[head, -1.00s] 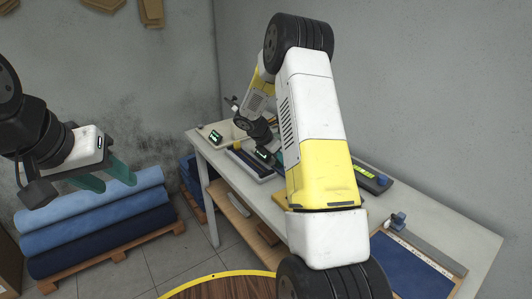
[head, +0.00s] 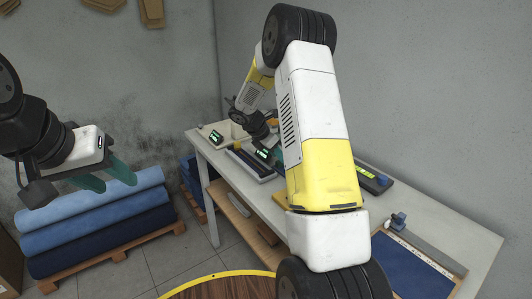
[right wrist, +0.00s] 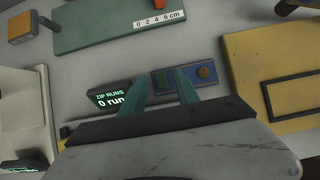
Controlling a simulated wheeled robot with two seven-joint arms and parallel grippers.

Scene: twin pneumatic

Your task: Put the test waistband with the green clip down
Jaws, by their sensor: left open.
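I cannot make out a waistband with a green clip in either view. My right gripper (right wrist: 162,77) is open in the right wrist view, its two teal fingers apart with nothing seen between them. Beyond the fingertips a small blue panel with a round knob (right wrist: 206,72) lies on the bench. In the head view the right gripper is mostly hidden behind my own arm, over the bench. My left gripper (head: 112,179) is open and empty at the left, in front of the blue fabric rolls.
The pale bench (head: 425,222) runs along the wall. The wrist view shows a "ZIP RUNS 0 run" display (right wrist: 108,97), a teal board with a centimetre scale (right wrist: 105,22) and a yellow tray (right wrist: 240,90). A blue mat (head: 402,268) lies at the bench's near end.

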